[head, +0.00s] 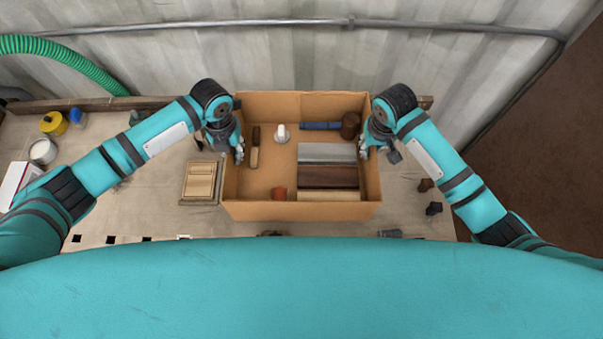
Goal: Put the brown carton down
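The brown carton (300,210) is an open-topped box in the middle of the head view, level, over the workbench. Whether its bottom touches the bench is hidden. My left gripper (238,152) is at the carton's left wall, with a finger showing just inside the rim. My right gripper (366,150) is at the right wall in the same way. Both look shut on the walls; the outer fingers are mostly hidden. Inside the carton lie wooden and grey blocks (328,176), a white piece (281,133), a blue bar (320,126) and a brown round piece (350,125).
The workbench (125,205) carries a wooden tray (200,182) close left of the carton, and a yellow pot (53,123) and a tin (43,151) at far left. Small dark pieces (433,208) lie at right. A corrugated wall (300,65) stands behind.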

